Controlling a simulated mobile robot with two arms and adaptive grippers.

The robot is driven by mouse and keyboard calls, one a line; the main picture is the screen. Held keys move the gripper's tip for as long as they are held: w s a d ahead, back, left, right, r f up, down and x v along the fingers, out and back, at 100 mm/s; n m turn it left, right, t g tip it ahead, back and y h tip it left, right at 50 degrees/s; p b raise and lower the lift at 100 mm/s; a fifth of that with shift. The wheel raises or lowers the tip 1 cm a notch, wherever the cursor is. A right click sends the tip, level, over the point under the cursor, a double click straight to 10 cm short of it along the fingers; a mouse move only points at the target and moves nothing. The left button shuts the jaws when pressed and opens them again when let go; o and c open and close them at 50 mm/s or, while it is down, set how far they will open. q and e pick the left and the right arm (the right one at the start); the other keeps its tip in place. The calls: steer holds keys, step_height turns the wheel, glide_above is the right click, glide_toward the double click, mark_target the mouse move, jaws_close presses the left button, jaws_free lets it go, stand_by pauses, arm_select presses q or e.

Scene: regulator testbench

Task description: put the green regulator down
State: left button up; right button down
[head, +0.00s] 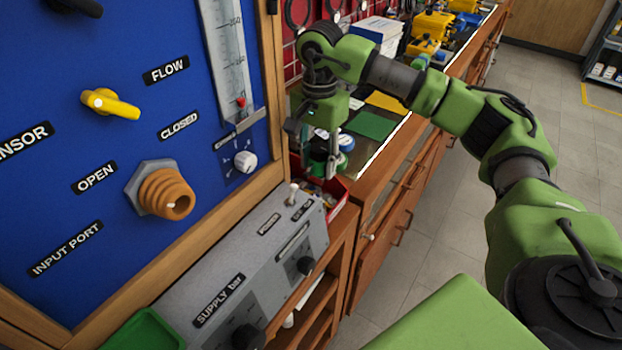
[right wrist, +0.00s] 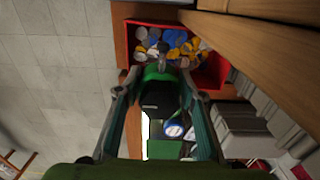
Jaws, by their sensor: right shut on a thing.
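My right gripper (head: 319,166) hangs with its fingers pointing down, shut on the green regulator (right wrist: 158,74). In the right wrist view, the regulator's green top, grey fitting and dark body sit between the two fingertips (right wrist: 162,88). In the head view the regulator is small and partly hidden by the fingers. Beyond it is a red bin (head: 343,187) holding several white, blue and yellow pieces; it also shows in the right wrist view (right wrist: 127,38). I cannot tell how high the regulator is above the bin. My left gripper is not in view.
A blue panel (head: 60,200) with a wooden frame stands at the left. A grey supply box (head: 215,265) is below it. A wooden bench (head: 385,170) bears a green mat (head: 372,124) and yellow regulators (head: 432,24). The floor (head: 450,225) at the right is clear.

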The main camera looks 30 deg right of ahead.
mark_target(318, 182)
steer(key=shift+s+f, duration=0.3)
steer(key=shift+f, duration=0.55)
steer(key=shift+w+f, duration=0.1)
steer(key=shift+f, duration=0.25)
step_height(318, 182, down, 3)
steer(key=shift+w+f+p, duration=0.1)
steer(key=shift+p, duration=0.45)
steer(key=shift+f, duration=0.15)
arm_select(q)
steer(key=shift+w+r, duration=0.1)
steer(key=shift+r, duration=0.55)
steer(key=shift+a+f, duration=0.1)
arm_select(e)
steer(key=shift+f, duration=0.1)
steer(key=c, duration=1.4)
jaws_free()
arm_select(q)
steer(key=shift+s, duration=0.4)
arm_select(e)
steer(key=shift+o, duration=0.2)
